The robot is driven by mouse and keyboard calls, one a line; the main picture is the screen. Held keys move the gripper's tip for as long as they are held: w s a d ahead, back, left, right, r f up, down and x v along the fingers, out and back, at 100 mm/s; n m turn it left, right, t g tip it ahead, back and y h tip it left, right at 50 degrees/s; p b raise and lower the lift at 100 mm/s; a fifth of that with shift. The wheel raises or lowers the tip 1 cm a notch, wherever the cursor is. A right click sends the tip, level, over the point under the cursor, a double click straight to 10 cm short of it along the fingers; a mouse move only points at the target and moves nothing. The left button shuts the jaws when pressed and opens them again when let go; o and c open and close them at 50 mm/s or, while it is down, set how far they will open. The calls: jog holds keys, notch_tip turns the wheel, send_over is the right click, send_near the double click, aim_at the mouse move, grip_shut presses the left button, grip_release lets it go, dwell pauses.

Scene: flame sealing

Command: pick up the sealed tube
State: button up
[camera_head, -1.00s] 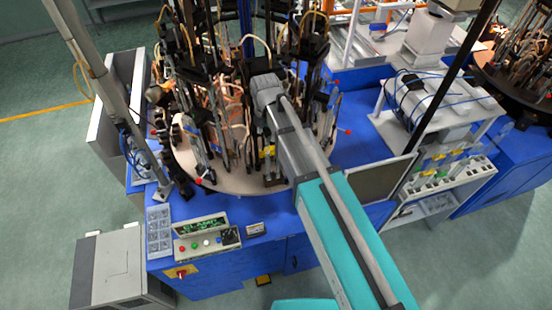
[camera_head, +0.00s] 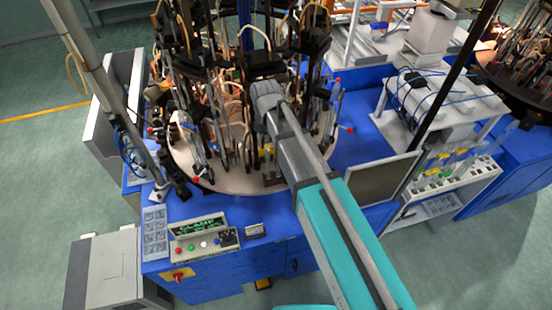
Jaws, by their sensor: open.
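No single sealed tube can be made out in this view. Several thin upright glass-like pieces stand among the black clamps of the round carousel (camera_head: 222,183), too small and crowded to tell apart. My arm reaches up from the lower right across the carousel's front edge. Its grey wrist ends over the carousel, among the fixtures. My gripper's fingers are hidden by the wrist and the clutter, so I see no tube between them.
Hoses and rods crowd around the wrist. A control panel (camera_head: 204,245) with a lit green display sits at the blue table's front. A dark screen (camera_head: 383,182) stands right of my arm. A white rack (camera_head: 452,183) with several clear and yellow pieces is farther right. Green floor lies open at left.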

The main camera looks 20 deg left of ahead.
jog(key=shift+f, duration=0.4)
dwell(0.3)
grip_shut()
